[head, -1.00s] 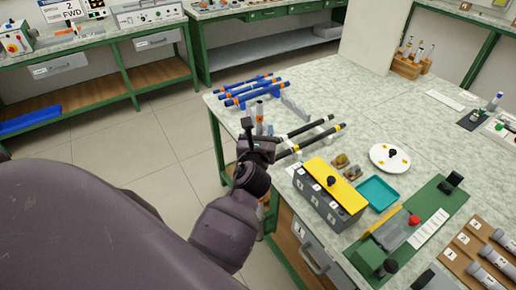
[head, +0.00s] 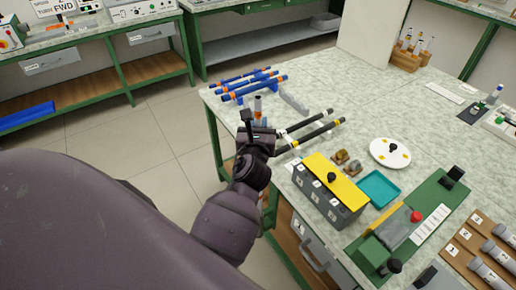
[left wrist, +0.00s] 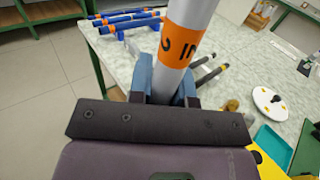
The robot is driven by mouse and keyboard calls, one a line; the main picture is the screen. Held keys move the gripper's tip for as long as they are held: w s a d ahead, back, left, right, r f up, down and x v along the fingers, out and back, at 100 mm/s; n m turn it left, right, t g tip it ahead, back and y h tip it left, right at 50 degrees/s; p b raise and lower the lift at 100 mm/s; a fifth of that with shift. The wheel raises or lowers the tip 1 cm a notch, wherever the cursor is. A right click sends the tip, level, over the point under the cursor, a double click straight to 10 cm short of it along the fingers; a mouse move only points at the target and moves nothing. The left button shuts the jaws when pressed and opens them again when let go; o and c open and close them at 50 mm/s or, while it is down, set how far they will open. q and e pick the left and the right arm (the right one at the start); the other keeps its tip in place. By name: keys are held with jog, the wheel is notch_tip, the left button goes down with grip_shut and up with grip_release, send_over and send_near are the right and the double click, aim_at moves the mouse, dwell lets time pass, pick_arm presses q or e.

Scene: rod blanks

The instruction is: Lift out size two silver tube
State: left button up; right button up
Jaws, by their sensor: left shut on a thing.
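A silver tube (head: 258,104) with an orange band stands roughly upright in my left gripper (head: 259,132), by the left part of the near workbench. In the left wrist view the tube (left wrist: 191,16) rises between the blue-grey fingers of the left gripper (left wrist: 168,85), which are shut on it. Its orange band carries black print, partly turned away. The tube's lower end is hidden behind the gripper. My right gripper is in neither view.
Blue rods (head: 250,86) lie on a rack behind the tube, and black rods (head: 318,131) lie just right of it. A yellow-lidded grey box (head: 335,181), a teal tray (head: 379,188) and a white disc (head: 390,153) stand further right. Silver tubes (head: 484,272) lie in numbered slots at bottom right.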

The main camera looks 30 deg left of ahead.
pick_arm(q)
jog(key=shift+r, duration=0.5)
notch_tip(320, 180, up, 21)
jog(key=p, duration=0.6)
jog(key=shift+r, duration=0.15)
